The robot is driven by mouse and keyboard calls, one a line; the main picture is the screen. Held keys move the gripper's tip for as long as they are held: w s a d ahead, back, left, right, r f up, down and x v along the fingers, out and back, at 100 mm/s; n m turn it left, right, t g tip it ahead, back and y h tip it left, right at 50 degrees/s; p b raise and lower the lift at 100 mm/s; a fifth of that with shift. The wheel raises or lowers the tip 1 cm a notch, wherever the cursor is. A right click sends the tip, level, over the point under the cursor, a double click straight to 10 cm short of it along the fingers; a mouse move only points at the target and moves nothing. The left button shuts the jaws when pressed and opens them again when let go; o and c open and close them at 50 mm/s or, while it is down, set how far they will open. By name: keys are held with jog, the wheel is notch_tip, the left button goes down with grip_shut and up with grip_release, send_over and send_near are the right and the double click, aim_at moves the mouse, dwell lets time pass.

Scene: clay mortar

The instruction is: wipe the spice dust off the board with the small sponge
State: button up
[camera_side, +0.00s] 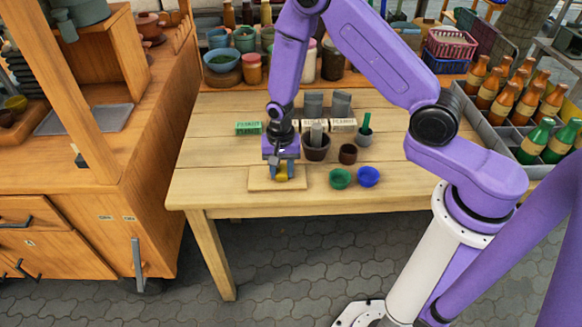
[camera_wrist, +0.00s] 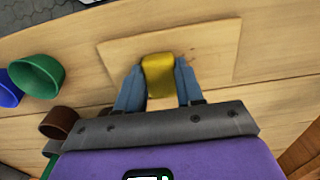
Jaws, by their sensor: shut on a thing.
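The small yellow sponge (camera_wrist: 158,75) is between the two blue-grey fingers of my gripper (camera_wrist: 158,88) in the wrist view. My gripper is shut on it. In the side view my gripper (camera_side: 284,172) points down at the board (camera_side: 262,184), and a bit of the yellow sponge (camera_side: 282,177) shows under it. The light wooden board also shows in the wrist view (camera_wrist: 215,60), with the sponge over its middle. I cannot tell whether the sponge touches the board. Faint darker specks show on the board near the sponge; whether they are spice dust is unclear.
A green bowl (camera_side: 340,178) and a blue bowl (camera_side: 368,176) stand right of the board. Behind them are a brown mortar (camera_side: 316,148), a small brown cup (camera_side: 348,153) and a grey-green cup (camera_side: 364,138). Bottle crates are at the far right. The table's front edge is close to the board.

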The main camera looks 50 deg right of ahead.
aim_at(298, 178)
jog(key=shift+w+a, duration=0.6)
jog(key=shift+w+a+f, duration=0.15)
jog(key=shift+w+a, duration=0.1)
jog(key=shift+a, duration=0.05)
jog(key=shift+w+a, duration=1.6)
jog(key=shift+a, duration=0.05)
jog(key=shift+s+d, duration=4.05)
jog(key=shift+d, duration=0.05)
notch_tip(298, 178, up, 8)
jog(key=shift+r, duration=0.2)
